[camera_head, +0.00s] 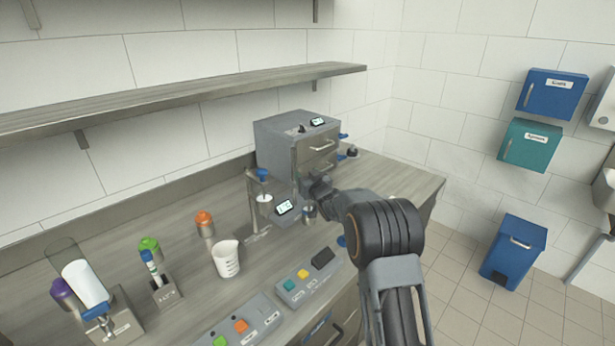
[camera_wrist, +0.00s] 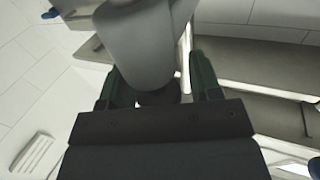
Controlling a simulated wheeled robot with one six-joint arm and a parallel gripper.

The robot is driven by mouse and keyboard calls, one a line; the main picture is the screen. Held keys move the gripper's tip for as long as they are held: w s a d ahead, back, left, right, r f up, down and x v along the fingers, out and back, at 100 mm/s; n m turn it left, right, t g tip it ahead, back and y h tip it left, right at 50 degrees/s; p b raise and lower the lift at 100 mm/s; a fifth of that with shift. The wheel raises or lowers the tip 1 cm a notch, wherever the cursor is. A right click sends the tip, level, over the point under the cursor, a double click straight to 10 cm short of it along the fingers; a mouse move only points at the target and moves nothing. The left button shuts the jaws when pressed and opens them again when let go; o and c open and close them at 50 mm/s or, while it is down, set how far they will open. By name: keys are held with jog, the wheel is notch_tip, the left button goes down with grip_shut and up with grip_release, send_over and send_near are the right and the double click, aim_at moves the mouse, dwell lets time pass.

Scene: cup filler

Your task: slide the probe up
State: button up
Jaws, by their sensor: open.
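The cup filler (camera_head: 285,208) stands mid-bench, with a small lit display and an upright post. A blue-topped part (camera_head: 262,175) with a white body sits on its post; I cannot tell for sure whether this is the probe. My gripper (camera_wrist: 160,80) is open. In the wrist view its two dark green fingers stand either side of a large, smooth grey body (camera_wrist: 138,45), very close to the camera. I cannot tell whether they touch it. In the head view my wrist is just right of the filler, and the fingertips are hard to make out.
A grey cabinet (camera_head: 290,140) with a display stands behind the filler. A white cup (camera_head: 226,258), an orange-topped container (camera_head: 204,222) and button panels (camera_head: 308,276) are on the bench to the left and front. A shelf (camera_head: 180,92) hangs above.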

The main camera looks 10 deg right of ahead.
jog(key=shift+c, duration=0.5)
grip_shut()
notch_tip(320, 180, up, 8)
jog(key=p, duration=0.2)
jog(key=shift+f, duration=0.15)
jog(key=shift+c, duration=0.7)
grip_release()
jog(key=shift+o, duration=1.2)
jog(key=shift+f, duration=0.1)
jog(key=shift+s, duration=0.1)
jog(key=s+d+b, duration=0.2)
jog(key=s, duration=1.1)
jog(key=shift+d+b, duration=0.3)
jog(key=shift+d, duration=0.05)
jog(key=shift+s, duration=0.1)
